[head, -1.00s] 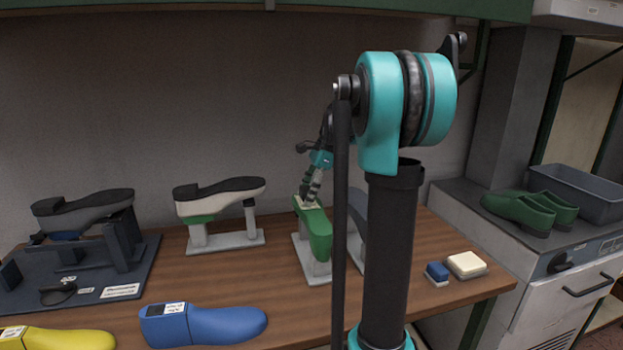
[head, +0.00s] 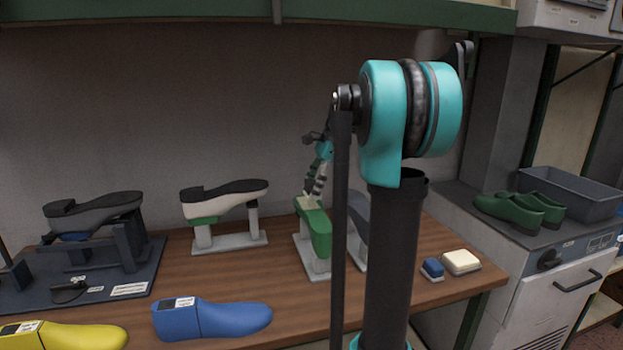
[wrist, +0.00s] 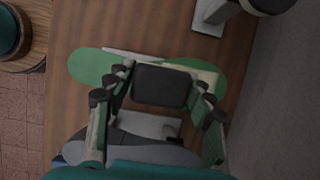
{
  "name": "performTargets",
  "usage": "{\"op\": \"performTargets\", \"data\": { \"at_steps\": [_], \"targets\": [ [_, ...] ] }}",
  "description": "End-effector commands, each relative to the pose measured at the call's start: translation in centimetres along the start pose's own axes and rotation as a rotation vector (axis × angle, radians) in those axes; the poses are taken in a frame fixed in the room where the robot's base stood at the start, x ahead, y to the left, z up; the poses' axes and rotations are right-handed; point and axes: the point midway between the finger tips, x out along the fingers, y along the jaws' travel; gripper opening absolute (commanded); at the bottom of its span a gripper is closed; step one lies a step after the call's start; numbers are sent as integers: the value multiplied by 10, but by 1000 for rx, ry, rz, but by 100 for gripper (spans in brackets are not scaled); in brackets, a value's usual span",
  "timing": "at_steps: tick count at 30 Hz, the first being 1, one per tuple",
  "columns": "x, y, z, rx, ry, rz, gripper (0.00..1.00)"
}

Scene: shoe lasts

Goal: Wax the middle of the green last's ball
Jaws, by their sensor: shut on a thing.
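The green last (head: 318,237) sits on a grey stand (head: 313,263), with a pale label on its far end. In the wrist view the green last (wrist: 92,66) lies crosswise beneath my gripper, its middle hidden. My gripper (head: 309,197) is low over the labelled far end, fingers pointing down. In the wrist view my gripper (wrist: 160,92) is shut on a dark rounded block (wrist: 160,85) between its fingers. I cannot tell whether the block touches the last.
A grey last (head: 358,228) stands close to the right, partly behind my arm. A white last (head: 235,202) is on a stand to the left. A blue last (head: 215,319) and yellow last (head: 75,337) lie in front. Small blue (head: 432,267) and cream (head: 461,261) blocks sit at the right.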

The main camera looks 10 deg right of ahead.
Motion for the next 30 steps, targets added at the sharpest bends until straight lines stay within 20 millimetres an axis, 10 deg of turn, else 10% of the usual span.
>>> {"op": "performTargets", "data": {
  "at_steps": [30],
  "targets": [
    [-34, -2, 7, -4, 0, 2, 26]
  ]
}}
